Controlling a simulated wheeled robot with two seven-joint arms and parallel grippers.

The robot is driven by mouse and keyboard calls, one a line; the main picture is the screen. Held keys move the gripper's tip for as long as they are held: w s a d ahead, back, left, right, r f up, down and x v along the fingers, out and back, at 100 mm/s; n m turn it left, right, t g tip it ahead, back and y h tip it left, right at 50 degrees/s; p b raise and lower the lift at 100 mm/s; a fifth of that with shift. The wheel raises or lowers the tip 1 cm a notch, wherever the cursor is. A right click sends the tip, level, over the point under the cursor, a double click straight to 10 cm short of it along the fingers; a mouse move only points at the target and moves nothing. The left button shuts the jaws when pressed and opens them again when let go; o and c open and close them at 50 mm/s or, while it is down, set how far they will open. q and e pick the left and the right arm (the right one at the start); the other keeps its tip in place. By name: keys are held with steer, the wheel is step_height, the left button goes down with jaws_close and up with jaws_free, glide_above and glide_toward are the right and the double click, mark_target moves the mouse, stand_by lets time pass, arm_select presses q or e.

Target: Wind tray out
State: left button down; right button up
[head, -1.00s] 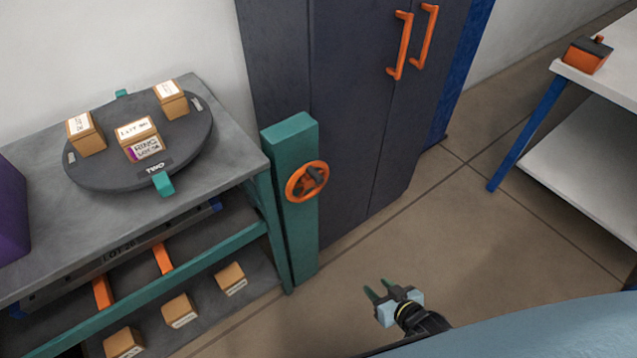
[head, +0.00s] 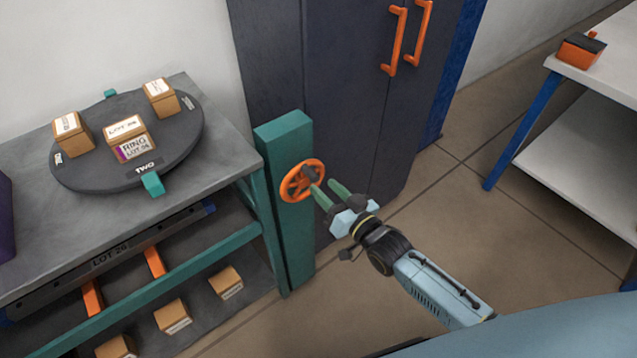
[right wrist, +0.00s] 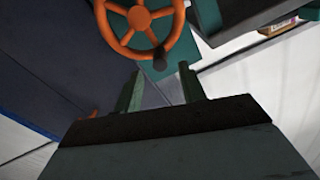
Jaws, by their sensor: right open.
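An orange handwheel (head: 302,181) with a dark knob is mounted on a teal post (head: 284,235) at the right end of the grey bench. My right gripper (head: 328,194) is open, with its green fingertips close to the wheel's right side. In the right wrist view the wheel (right wrist: 127,27) is just ahead of the open fingers (right wrist: 160,85), and the dark knob (right wrist: 159,62) shows near the fingertips. I cannot tell whether they touch. My left gripper is out of view.
A dark turntable (head: 105,178) with several boxes stands on the bench (head: 225,135). More boxes (head: 172,315) sit on the lower shelf. A dark cabinet (head: 345,100) with orange handles stands behind the post. A white table (head: 600,80) is at right; the floor between is clear.

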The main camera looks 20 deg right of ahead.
mark_target(317, 180)
steer(key=x, duration=0.3)
steer(key=shift+w+a, duration=0.1)
steer(key=shift+w, duration=0.25)
steer(key=c, duration=0.9)
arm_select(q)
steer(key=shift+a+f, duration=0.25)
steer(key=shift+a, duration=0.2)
